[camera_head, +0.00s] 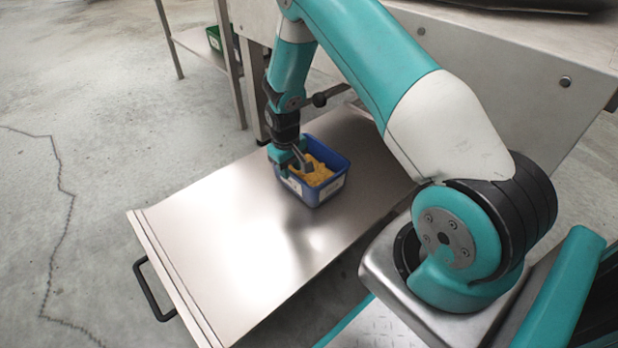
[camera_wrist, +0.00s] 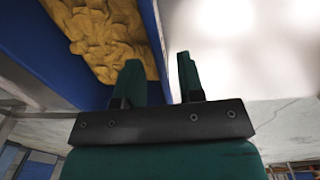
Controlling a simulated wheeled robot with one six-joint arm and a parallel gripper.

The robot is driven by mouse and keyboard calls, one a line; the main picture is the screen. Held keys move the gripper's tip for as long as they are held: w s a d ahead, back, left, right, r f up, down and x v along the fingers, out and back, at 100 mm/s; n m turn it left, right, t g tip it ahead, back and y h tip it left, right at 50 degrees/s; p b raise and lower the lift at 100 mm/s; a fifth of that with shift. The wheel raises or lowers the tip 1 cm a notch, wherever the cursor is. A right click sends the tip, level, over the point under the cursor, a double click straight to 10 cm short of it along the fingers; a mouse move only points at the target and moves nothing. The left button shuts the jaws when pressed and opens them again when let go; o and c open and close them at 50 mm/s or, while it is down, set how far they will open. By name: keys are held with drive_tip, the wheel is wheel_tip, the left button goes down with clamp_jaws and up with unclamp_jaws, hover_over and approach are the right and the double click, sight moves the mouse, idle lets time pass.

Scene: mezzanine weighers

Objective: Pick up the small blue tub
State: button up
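The small blue tub (camera_head: 322,190) sits upright on a steel pull-out plate and holds yellow, lumpy contents (camera_head: 318,172). A pale label shows on its front. My gripper (camera_head: 293,165) is at the tub's left wall, pointing down, with one finger over the inside and the other outside. In the wrist view, the tub's blue inner wall (camera_wrist: 60,62) and the contents fill the upper left. My gripper's two fingers (camera_wrist: 161,82) stand apart there on either side of the wall's edge, with a gap showing beside the right finger. Contact with the wall is hard to tell.
The steel plate (camera_head: 215,240) is bare in front of the tub and has a dark handle (camera_head: 152,292) at its front edge. A steel bench (camera_head: 490,75) stands behind and above it. A green container (camera_head: 216,40) is on a lower shelf at the upper left.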

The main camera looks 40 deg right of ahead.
drive_tip(key=f+b, duration=0.4)
drive_tip(key=f, duration=0.1)
drive_tip(key=shift+d+f, duration=0.15)
drive_tip(key=shift+d, duration=0.05)
clamp_jaws()
